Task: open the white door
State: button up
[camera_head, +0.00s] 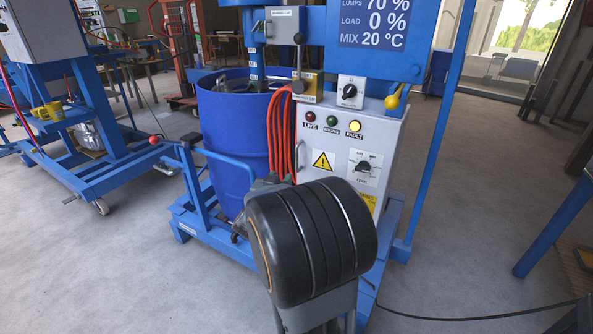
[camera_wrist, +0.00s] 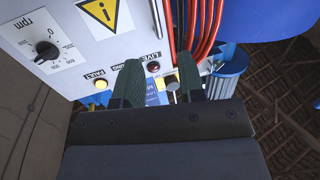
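The white door appears to be the front of the white control cabinet (camera_head: 335,143) on the blue mixer; it looks closed. It bears red, green and yellow lamps, a warning triangle and a dial. My dark arm hides its lower part. In the wrist view the white panel (camera_wrist: 75,50) shows upside down at the upper left. My gripper (camera_wrist: 160,65) has its two dark green fingers apart, with nothing held between them. It is in front of the cabinet, near the lamps and red cables; contact cannot be told.
Red cables (camera_head: 280,130) hang at the cabinet's left side, beside the blue drum (camera_head: 232,120). A blue post (camera_head: 437,130) stands right of the cabinet. Another blue machine (camera_head: 85,120) is at the left. A black cable (camera_head: 480,318) crosses the floor, which is mostly clear at right.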

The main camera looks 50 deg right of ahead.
aim_at(296, 158)
jog(key=shift+h, duration=0.3)
jog(key=b+x, duration=0.1)
jog(key=x, duration=0.3)
jog(key=b+x, duration=0.1)
jog(key=x, duration=0.4)
jog(key=b+x, duration=0.1)
jog(key=x, duration=0.3)
jog(key=shift+s+d+f, duration=0.15)
jog(key=shift+d+f, duration=0.15)
jog(key=shift+d, duration=0.2)
grip_shut()
